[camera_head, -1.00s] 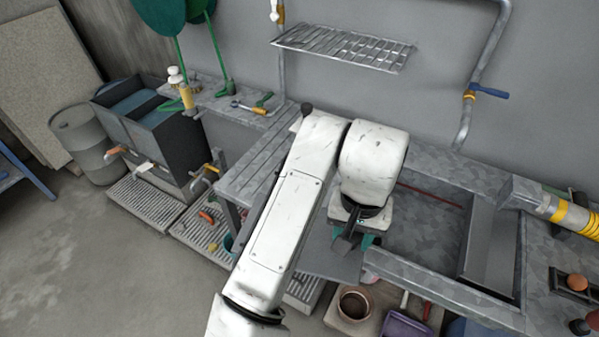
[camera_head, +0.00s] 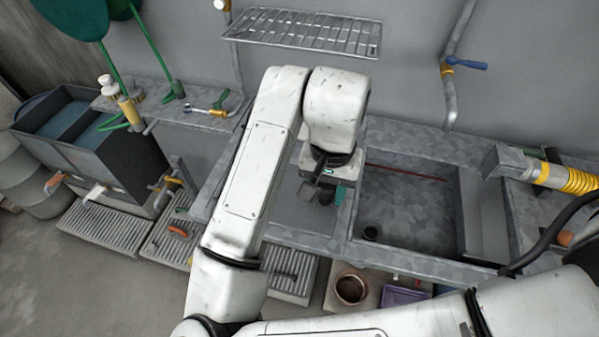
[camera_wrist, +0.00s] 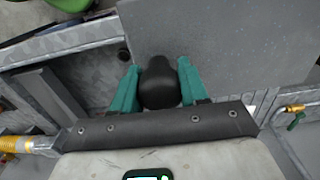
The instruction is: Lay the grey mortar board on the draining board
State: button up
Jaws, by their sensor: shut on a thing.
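The grey mortar board (camera_wrist: 225,45) is a flat square plate with a black handle (camera_wrist: 159,85), seen in the wrist view. My gripper (camera_wrist: 158,82) has its teal fingers shut on that handle. In the head view my gripper (camera_head: 331,194) is left of the sink basin, with the grey mortar board (camera_head: 300,210) below it, over the draining board (camera_head: 208,193). My arm hides much of the draining board and part of the mortar board. I cannot tell whether the mortar board touches the surface beneath.
The sink basin (camera_head: 410,210) lies open to the right. A wire rack (camera_head: 305,33) is on the wall above. A yellow hose fitting (camera_head: 567,178) is at far right.

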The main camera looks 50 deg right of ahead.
jog(key=w+d+f, duration=0.1)
jog(key=w+d, duration=0.1)
jog(key=d, duration=0.1)
jog(key=w+d+f, duration=0.1)
jog(key=w, duration=0.1)
jog(key=shift+w+d+f, duration=0.1)
jog(key=shift+d+f, duration=0.2)
jog(key=shift+f, duration=0.05)
jog(key=w+d+f, duration=0.1)
jog(key=f, duration=0.1)
jog(key=w+d+f, duration=0.2)
jog(key=f, duration=0.1)
jog(key=shift+w+d+f, duration=0.1)
jog(key=shift+w+f, duration=0.1)
jog(key=shift+f, duration=0.15)
jog(key=shift+d+f, duration=0.1)
jog(key=shift+f, duration=1.55)
jog(key=o, duration=1.3)
notch_tip(320, 180, up, 12)
jog(key=shift+p, duration=0.4)
